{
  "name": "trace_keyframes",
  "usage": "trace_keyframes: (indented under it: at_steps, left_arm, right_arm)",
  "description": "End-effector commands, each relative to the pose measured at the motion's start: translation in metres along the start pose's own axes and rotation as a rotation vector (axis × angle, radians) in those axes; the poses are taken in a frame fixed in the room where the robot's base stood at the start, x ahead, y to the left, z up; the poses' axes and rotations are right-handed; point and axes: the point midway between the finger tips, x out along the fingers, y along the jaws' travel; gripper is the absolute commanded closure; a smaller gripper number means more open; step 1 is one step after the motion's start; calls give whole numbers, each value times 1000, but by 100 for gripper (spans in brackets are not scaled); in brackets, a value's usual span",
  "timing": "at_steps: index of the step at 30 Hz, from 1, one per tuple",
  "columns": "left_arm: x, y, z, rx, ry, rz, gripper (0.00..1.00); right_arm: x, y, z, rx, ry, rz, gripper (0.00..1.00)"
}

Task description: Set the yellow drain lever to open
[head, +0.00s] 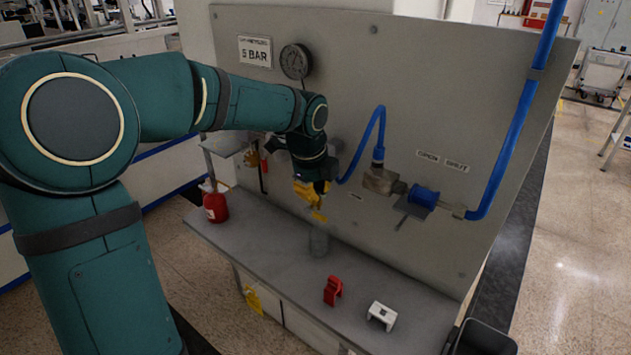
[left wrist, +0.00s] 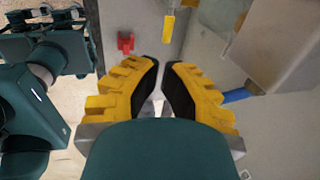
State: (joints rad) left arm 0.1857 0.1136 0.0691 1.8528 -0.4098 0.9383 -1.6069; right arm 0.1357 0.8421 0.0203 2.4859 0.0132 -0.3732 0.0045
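The yellow drain lever (head: 319,216) shows in the head view just below my left gripper, close to the grey panel. It points downward, and its upper end is hidden by the gripper. In the left wrist view the lever (left wrist: 168,28) is a short yellow bar beyond the fingertips, apart from them. My left gripper (head: 310,190) has yellow fingers with black pads. In the left wrist view its fingertips (left wrist: 161,65) almost meet, with nothing visible held between them. My right gripper cannot be made out in either view.
A clear jar (head: 318,242) stands on the bench below the lever. A red clamp (head: 333,290), white block (head: 382,315) and red bottle (head: 215,206) are on the bench. A blue hose (head: 375,140) and metal valve block (head: 379,181) lie right of the gripper.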

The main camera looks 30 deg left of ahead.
Motion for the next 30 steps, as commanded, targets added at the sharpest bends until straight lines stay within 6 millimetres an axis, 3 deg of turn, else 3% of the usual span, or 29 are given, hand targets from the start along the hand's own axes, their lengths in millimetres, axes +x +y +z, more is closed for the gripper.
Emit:
trace_keyframes:
  at_steps: [6,13,18,30]
  left_arm:
    - [45,1,0,-1,1,4,100]
    - [76,0,0,-2,1,2,100]
    - [85,0,0,-2,0,0,100]
    - [87,-1,0,-2,-1,-1,100]
  right_arm:
    - [6,2,0,0,1,1,10]
    - [10,3,1,0,1,2,10]
    - [10,3,1,0,1,2,10]
    - [10,3,1,-1,1,2,10]
